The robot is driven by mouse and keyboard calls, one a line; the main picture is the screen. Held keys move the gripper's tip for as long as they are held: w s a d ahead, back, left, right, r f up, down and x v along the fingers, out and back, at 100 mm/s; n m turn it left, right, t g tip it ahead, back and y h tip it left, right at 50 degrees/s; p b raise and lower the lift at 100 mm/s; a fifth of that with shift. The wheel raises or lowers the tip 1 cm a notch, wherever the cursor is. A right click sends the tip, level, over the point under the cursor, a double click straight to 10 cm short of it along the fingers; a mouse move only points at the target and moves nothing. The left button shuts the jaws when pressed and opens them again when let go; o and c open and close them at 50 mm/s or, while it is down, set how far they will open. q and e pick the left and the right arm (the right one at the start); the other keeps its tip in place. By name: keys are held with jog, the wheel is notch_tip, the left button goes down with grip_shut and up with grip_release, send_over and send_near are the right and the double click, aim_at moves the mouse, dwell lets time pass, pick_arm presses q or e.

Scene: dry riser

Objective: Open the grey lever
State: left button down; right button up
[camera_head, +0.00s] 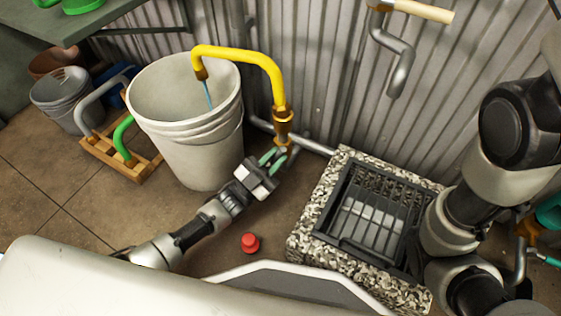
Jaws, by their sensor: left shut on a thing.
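A yellow spout (247,55) rises from a brass fitting (283,122) on a grey pipe and arches over a big white bucket (200,150). A thin blue stream (208,94) hangs from its mouth into the bucket. My left gripper (274,157), with greenish fingers, is shut at the foot of the brass fitting, on what looks like the small grey lever there. The lever is mostly hidden by the fingers, so its angle cannot be told. My right arm fills the right side; its gripper does not show.
A stone-edged drain with a dark grate (378,215) is right of my left gripper. A grey spout with a pale handle (425,11) hangs above it. A red knob (250,243) is on the floor. A wooden rack (120,155) holds grey and green spouts. A green table (60,22) is top left.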

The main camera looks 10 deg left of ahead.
pick_arm(q)
jog(key=shift+w+a+n+t+y, duration=0.1)
jog(key=shift+a+n+t+y, duration=0.15)
jog(key=shift+n+t+y, duration=0.35)
jog(key=shift+w+a+n+t+y, duration=0.1)
jog(key=shift+a+n+t+y, duration=0.2)
jog(key=shift+n+t, duration=0.55)
jog(key=shift+w+a+n+t+y, duration=0.15)
jog(key=shift+n+t+y, duration=0.35)
jog(key=shift+n, duration=0.55)
jog(key=shift+s+r, duration=0.1)
jog(key=c, duration=1.1)
grip_release()
jog(key=p+v, duration=0.2)
jog(key=v, duration=0.9)
